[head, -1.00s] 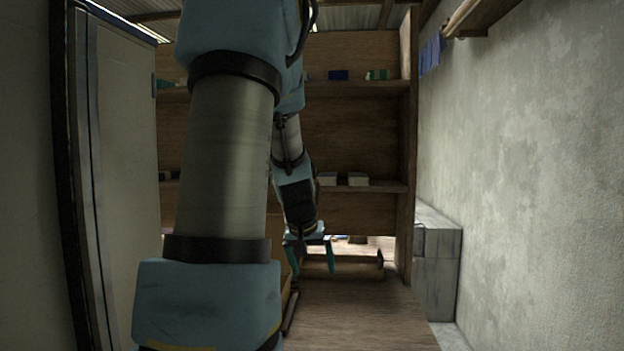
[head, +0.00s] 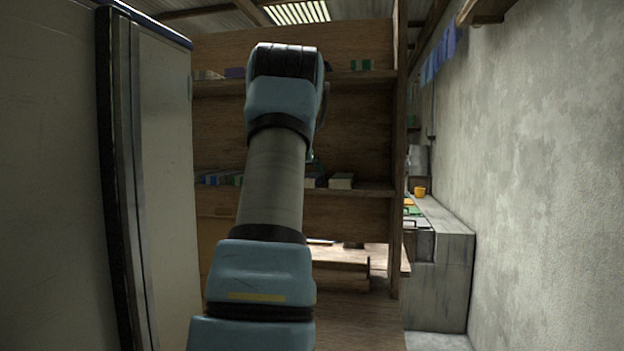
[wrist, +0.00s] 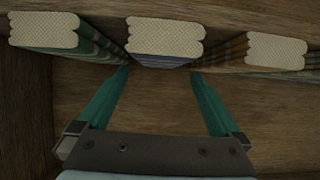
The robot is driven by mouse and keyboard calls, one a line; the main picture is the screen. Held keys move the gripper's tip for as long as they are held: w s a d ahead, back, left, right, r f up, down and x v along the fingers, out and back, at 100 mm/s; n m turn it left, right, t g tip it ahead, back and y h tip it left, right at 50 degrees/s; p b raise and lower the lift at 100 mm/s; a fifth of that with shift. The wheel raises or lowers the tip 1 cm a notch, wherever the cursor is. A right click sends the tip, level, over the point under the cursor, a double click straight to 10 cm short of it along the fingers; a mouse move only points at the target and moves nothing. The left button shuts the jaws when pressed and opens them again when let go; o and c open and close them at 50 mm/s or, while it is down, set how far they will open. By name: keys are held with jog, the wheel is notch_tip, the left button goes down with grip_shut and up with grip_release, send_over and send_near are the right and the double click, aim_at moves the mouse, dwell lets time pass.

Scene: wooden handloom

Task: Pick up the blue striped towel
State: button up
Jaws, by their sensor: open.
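In the wrist view, the blue striped towel (wrist: 165,61) is the middle one of three folded towels on a wooden surface. Its cream patterned end faces up in the picture, and a blue striped side shows below it. My gripper (wrist: 160,73) is open, with one teal fingertip at each lower side of this towel. I cannot tell whether the fingers touch it. In the head view, my arm hides most of the gripper, and I cannot tell which shelf item is this towel.
A green striped towel (wrist: 92,45) lies close on the left, and a brown striped towel (wrist: 238,62) on the right. In the head view, a wooden shelf unit (head: 355,130) stands ahead, between a pale cabinet (head: 60,180) and a grey wall (head: 545,170).

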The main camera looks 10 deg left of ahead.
jog(key=p+x, duration=0.1)
jog(key=x, duration=0.2)
jog(key=shift+w+f, duration=0.15)
jog(key=shift+w, duration=0.15)
jog(key=p+x, duration=0.4)
jog(key=shift+w+a, duration=0.1)
jog(key=shift+w, duration=0.15)
jog(key=shift+w+f, duration=0.2)
jog(key=shift+w, duration=0.05)
jog(key=c, duration=1.1)
jog(key=shift+s+r, duration=0.1)
jog(key=shift+s, duration=0.05)
